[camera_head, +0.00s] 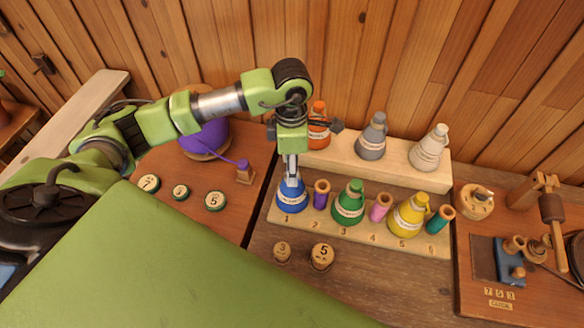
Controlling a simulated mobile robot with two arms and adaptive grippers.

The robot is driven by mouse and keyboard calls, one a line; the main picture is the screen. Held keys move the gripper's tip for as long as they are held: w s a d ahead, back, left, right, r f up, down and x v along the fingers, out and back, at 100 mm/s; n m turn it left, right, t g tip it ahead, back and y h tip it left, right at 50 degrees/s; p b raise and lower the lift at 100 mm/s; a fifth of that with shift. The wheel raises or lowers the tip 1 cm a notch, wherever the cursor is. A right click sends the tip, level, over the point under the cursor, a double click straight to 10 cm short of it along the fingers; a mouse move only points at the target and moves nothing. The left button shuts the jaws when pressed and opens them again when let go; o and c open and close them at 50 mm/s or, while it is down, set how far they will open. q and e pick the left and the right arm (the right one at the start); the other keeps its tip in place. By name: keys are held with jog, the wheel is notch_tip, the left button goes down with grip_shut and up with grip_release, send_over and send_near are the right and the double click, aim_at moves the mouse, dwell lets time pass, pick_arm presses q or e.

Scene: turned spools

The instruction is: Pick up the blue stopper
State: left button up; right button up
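A blue, rounded, labelled piece (291,198) stands upright at position 1, the left end of the front wooden rack (330,228). No other blue stopper shows clearly. Its upper part is hidden behind the fingers of my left gripper (291,178). The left arm comes in from the left, and the gripper points down directly over the blue piece, with its fingers at the piece's top. The fingers are seen nearly edge-on, so I cannot tell whether they are open or shut on it. My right gripper is not in view.
A purple tube (321,194) stands close right of the blue piece, then a green flask (349,202), a pink tube (381,207) and a yellow flask (409,214). Orange (319,124), grey (372,138) and white (429,149) flasks stand behind. Numbered round pieces (322,256) lie in front.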

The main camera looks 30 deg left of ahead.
pick_arm(q)
jog(key=shift+f, duration=0.1)
jog(key=c, duration=0.8)
